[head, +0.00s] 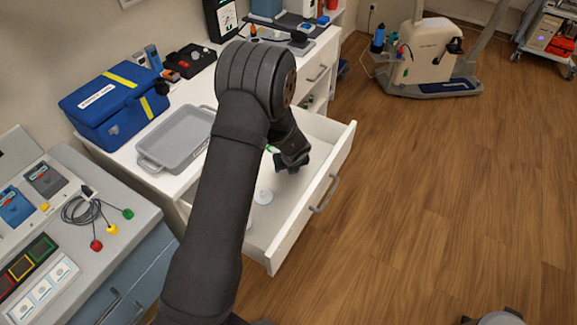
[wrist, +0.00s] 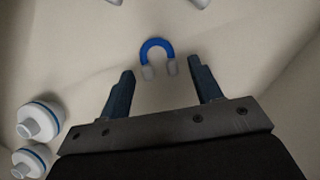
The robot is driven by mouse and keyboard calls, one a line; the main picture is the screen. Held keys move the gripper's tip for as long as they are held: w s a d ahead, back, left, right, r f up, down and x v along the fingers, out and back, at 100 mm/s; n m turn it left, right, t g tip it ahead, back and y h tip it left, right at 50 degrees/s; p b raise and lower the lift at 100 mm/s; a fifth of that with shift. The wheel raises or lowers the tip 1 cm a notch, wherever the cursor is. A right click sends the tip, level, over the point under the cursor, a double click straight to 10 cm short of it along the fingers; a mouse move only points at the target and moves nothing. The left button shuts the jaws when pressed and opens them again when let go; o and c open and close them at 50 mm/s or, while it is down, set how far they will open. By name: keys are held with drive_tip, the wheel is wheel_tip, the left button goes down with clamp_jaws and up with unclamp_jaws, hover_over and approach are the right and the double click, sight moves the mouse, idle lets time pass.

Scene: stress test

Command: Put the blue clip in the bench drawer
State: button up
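The bench drawer (head: 318,198) is pulled open below the white bench top in the head view. My gripper (head: 293,165) is over its inside, pointing down. In the wrist view the blue clip (wrist: 157,43), a small U shape with grey tips, lies on a pale surface that looks like the drawer floor. My gripper (wrist: 161,72) is open there, its two dark fingers wide apart with nothing between them. The clip lies just beyond the fingertips, roughly centred, and appears apart from them. I cannot make out the clip in the head view.
White capped items with blue bands (wrist: 38,120) lie at the left in the wrist view. White round pieces (head: 263,196) show in the drawer. A grey tray (head: 160,161) and blue box (head: 105,115) stand on the bench.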

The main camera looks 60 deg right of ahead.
drive_tip(key=v, duration=1.2)
drive_tip(key=shift+r, duration=0.15)
drive_tip(key=x, duration=1.2)
drive_tip(key=shift+r, duration=0.1)
idle(0.4)
